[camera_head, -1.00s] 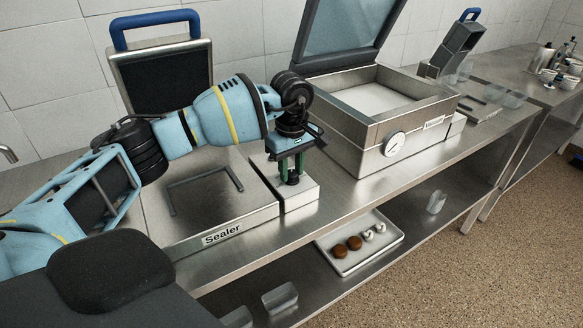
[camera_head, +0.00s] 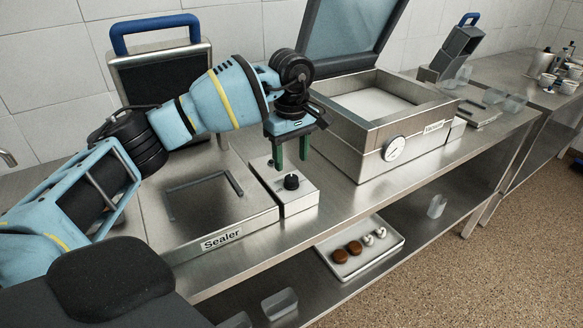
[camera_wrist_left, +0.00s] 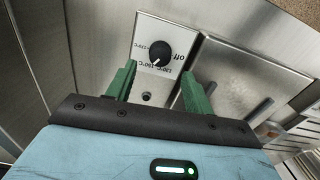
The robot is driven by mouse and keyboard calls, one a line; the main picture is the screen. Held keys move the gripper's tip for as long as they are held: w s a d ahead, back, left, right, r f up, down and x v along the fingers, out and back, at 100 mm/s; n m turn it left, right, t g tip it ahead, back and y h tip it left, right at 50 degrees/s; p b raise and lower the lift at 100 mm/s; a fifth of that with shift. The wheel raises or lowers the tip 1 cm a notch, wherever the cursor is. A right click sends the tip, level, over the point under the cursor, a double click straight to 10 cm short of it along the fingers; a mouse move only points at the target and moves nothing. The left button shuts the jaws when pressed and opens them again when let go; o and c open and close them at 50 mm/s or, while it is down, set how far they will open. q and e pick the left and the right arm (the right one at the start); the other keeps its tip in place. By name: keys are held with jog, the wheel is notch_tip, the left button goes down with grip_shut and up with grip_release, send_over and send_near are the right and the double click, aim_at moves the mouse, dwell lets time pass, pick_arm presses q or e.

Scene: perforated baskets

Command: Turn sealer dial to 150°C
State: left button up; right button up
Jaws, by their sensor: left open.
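The sealer (camera_head: 222,222) is a steel machine with its lid raised and a control box (camera_head: 300,200) on its right side. A black round dial (camera_head: 291,182) sits on that box and shows in the left wrist view (camera_wrist_left: 160,50). Its white mark points toward the lower left there, near temperature labels. "off" is on its right; the exact setting under the mark is too small to be sure of. My left gripper (camera_head: 291,157) is open, its green fingers above the dial and apart from it; it also shows in the wrist view (camera_wrist_left: 158,76). My right gripper is not seen.
A steel vacuum machine (camera_head: 360,135) with a raised lid and a round gauge (camera_head: 393,148) stands close on the right. A white tray (camera_head: 360,255) with several small items lies on the lower shelf. The bench front is clear.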

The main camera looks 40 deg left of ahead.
pick_arm(q)
jog(key=shift+r, duration=1.25)
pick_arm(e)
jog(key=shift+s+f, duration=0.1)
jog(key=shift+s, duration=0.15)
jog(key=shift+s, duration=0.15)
